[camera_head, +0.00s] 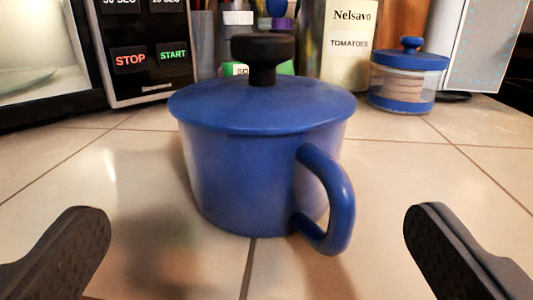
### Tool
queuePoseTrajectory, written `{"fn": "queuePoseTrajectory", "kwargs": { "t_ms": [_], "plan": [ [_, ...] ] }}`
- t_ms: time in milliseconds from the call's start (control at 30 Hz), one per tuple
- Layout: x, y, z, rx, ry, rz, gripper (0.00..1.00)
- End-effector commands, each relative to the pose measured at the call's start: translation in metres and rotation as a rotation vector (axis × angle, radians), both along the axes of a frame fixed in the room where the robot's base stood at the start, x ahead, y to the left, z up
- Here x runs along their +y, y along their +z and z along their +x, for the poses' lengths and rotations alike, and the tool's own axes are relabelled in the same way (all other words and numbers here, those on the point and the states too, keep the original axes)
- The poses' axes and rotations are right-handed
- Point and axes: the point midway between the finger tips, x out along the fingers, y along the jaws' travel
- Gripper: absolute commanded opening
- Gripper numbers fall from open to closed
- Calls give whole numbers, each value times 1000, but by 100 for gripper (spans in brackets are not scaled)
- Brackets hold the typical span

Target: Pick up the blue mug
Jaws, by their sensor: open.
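The blue mug (235,175) stands upright on the tiled counter in the middle of the view. It has a blue lid with a black knob on top. Its handle (338,200) points toward me and to the right. My gripper (250,232) is open and empty, with one dark finger at the lower left and the other at the lower right. The mug is beyond the fingertips and lies between them in the picture. Neither finger appears to touch it.
A microwave (150,60) with STOP and START buttons stands at the back left. Behind the mug are bottles and a Nelsavo tomatoes package (345,50). A glass jar with a blue lid (405,78) stands at the back right. The tiled counter (440,170) is clear on both sides of the mug.

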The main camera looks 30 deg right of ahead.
Motion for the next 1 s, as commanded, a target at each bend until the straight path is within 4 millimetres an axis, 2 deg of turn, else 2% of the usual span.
{"fn": "queuePoseTrajectory", "kwargs": {
  "t_ms": [200,467,800,1000],
  "plan": [
    [-11,0,22,-3,0,0,100],
    [-15,-1,30,-1,0,0,100],
    [-33,-2,63,-3,1,1,100],
    [-37,0,72,-4,1,0,100]
  ]
}}
